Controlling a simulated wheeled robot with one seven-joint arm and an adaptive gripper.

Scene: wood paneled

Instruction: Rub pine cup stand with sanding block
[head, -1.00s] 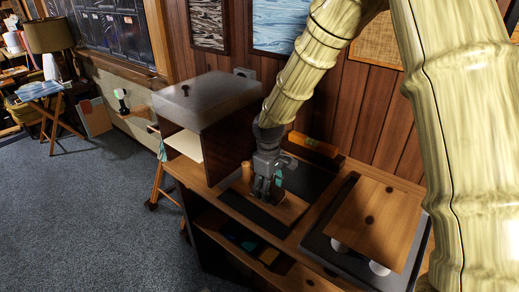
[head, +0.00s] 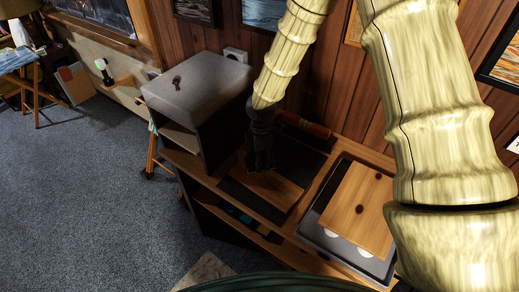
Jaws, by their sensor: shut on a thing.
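My gripper (head: 262,166) is low over the flat wooden board (head: 283,190), at its far left part. I take this board to be the pine cup stand; it lies on a dark mat (head: 240,197) on the bench top. The gripper is dark and in shadow. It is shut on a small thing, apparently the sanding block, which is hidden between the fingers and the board. I cannot tell whether the held thing touches the board.
A grey-topped cabinet (head: 200,85) stands close left of my gripper. An orange-brown block (head: 305,126) lies behind the mat. To the right, another wooden board (head: 352,215) rests over a dark tray (head: 312,232). The wood-paneled wall (head: 330,100) is close behind. Carpet is clear at left.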

